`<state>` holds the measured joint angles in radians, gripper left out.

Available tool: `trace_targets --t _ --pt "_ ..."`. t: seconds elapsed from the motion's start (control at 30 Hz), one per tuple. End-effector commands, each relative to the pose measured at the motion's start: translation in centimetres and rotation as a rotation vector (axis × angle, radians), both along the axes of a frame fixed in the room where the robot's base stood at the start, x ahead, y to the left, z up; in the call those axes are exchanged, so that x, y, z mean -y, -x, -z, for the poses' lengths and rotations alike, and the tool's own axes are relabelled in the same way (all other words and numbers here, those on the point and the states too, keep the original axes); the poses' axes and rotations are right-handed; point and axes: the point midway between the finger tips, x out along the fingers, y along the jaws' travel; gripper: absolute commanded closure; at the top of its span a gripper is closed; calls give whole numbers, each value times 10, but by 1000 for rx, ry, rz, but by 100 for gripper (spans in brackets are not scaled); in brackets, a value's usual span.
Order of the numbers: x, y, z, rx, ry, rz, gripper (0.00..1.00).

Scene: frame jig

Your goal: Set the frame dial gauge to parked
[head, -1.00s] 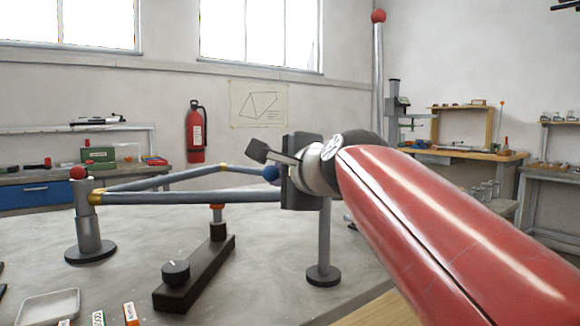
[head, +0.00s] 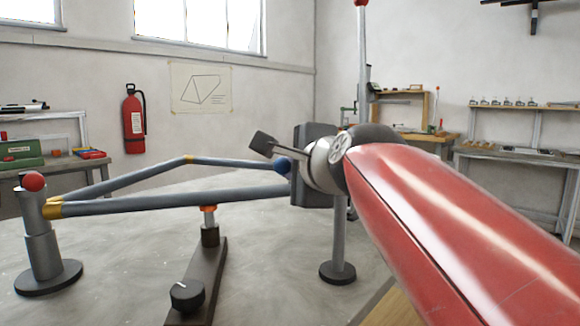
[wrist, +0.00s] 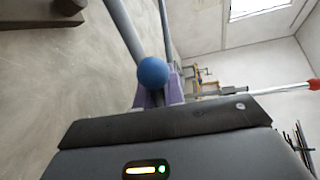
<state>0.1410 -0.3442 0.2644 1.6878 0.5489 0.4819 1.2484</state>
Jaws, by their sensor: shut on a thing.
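The frame is a pair of grey tubes (head: 170,201) with yellow joints, running from a red-topped post (head: 42,250) to a blue ball (head: 282,165) at my gripper. My gripper (wrist: 160,98) is shut on the frame by the blue ball; the exact grip is partly hidden. In the wrist view, purple parts show behind the ball. The dial gauge is likely the dark bar (head: 205,265) on the table, with a black knob (head: 187,296) and an orange-tipped plunger (head: 209,213) under the lower tube. The knob's white mark points up-left; I see no readable setting.
A grey post on a round foot (head: 338,272) stands below my gripper. The pale table (head: 120,285) is clear between the red-topped post and the dark bar. A fire extinguisher (head: 134,125) and a frame drawing (head: 200,87) are on the back wall.

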Motion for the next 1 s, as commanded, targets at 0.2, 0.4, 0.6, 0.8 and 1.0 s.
trace_targets --t 0.2,0.4,0.6,0.8,1.0 --pt "0 -1 1 -1 -1 0 78" --pt "0 -1 0 0 -1 0 67" --pt "1 2 -1 2 0 1 67" --pt "10 29 -7 6 -1 2 67" --pt "21 58 -14 3 -1 1 67"
